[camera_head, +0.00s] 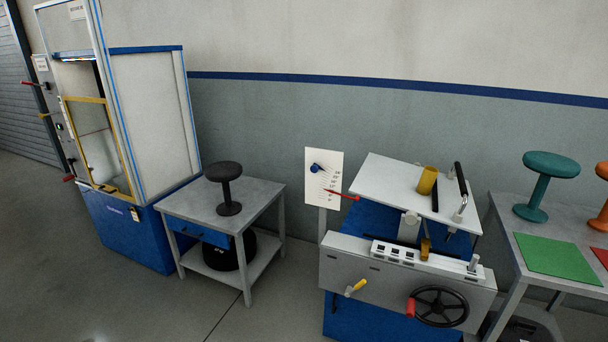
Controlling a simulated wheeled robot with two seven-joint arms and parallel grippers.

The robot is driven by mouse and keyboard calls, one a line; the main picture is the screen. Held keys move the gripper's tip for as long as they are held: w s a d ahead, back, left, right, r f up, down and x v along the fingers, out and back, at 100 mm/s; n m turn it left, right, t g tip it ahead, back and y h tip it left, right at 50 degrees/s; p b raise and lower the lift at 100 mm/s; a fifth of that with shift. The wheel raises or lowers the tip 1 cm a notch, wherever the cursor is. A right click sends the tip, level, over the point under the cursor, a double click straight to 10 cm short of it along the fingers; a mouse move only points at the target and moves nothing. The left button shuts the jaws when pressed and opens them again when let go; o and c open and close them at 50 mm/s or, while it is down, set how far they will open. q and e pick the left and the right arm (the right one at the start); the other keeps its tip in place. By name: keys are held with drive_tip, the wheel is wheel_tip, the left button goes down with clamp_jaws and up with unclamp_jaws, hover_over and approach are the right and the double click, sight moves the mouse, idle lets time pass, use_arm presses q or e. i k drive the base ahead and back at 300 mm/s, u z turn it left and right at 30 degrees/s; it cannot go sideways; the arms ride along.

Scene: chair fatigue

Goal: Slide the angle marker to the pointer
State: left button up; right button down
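A white angle scale board (313,190) with black graduations stands on a post left of the tilted-plate machine. A blue angle marker (316,168) sits at the upper left of the scale. A red pointer (342,195) crosses the lower right part of the board, running out to a red end on the right. The marker is above and left of the pointer, apart from it. The printed numbers are too small to read surely. Neither gripper shows in the head view.
The machine has a tilted white plate (390,182), a black handwheel (440,306) and a yellow-handled lever (356,287). A grey table (262,190) with a black stool (227,188) stands left of it. A green mat (556,258) lies on the right table. Open floor lies at front left.

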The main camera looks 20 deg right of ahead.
sight(315, 167)
drive_tip(key=z, duration=1.3)
drive_tip(key=k, duration=1.3)
drive_tip(key=u, duration=0.65)
drive_tip(key=i, duration=1.25)
drive_tip(key=z, duration=0.65)
drive_tip(key=i, duration=0.6)
drive_tip(key=z, duration=0.6)
